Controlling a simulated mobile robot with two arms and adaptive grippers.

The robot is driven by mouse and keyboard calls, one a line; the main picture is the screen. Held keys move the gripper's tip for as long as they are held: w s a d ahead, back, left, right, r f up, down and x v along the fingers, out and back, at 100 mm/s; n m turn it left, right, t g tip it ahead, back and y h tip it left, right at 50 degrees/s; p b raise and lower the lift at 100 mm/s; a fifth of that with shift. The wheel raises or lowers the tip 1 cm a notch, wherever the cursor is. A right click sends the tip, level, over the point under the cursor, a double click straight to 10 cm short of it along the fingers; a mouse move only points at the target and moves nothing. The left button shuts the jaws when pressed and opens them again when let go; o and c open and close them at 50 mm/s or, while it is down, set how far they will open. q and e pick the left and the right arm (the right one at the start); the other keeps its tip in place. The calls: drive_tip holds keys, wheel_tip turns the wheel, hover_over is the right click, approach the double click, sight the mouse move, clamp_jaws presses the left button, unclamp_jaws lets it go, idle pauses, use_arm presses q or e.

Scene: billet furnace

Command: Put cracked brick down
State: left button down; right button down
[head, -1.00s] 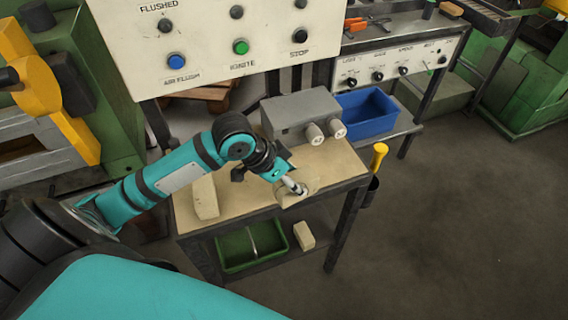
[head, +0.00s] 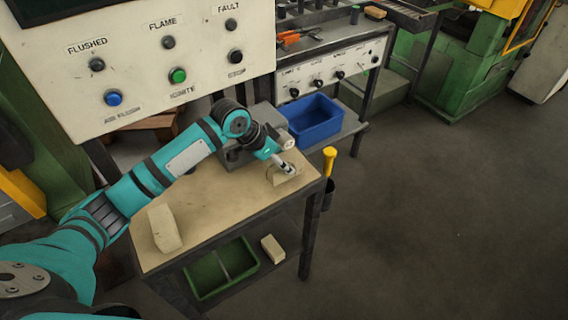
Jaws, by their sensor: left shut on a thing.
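My left gripper (head: 288,168) is shut on a pale beige brick (head: 284,178) over the right end of the wooden-topped table (head: 215,210). The gripper hides part of this brick, and I cannot tell whether it touches the tabletop. No crack shows at this size. A second pale brick (head: 165,228) lies at the table's left front, apart from the gripper. My right gripper is not in view.
A yellow-handled tool (head: 329,160) hangs at the table's right side. A green tray (head: 221,268) and another brick (head: 272,248) are on the lower shelf. The tabletop's middle is clear.

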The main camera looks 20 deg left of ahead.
use_arm(q)
drive_tip(key=shift+w+d, duration=0.4)
drive_tip(key=shift+w, duration=0.3)
wheel_tip(320, 180, down, 3)
drive_tip(key=shift+s+r+p, duration=0.1)
drive_tip(key=shift+p, duration=0.5)
drive_tip(key=shift+f, duration=0.4)
drive_tip(key=c, duration=0.9)
unclamp_jaws()
drive_tip(key=shift+f, duration=0.15)
drive_tip(key=shift+o, duration=0.2)
drive_tip(key=shift+a+r, duration=0.15)
drive_tip(key=shift+r, duration=0.1)
drive_tip(key=b+v, duration=0.1)
drive_tip(key=v, duration=1)
drive_tip(key=shift+s+r, duration=0.2)
drive_tip(key=shift+r, duration=0.1)
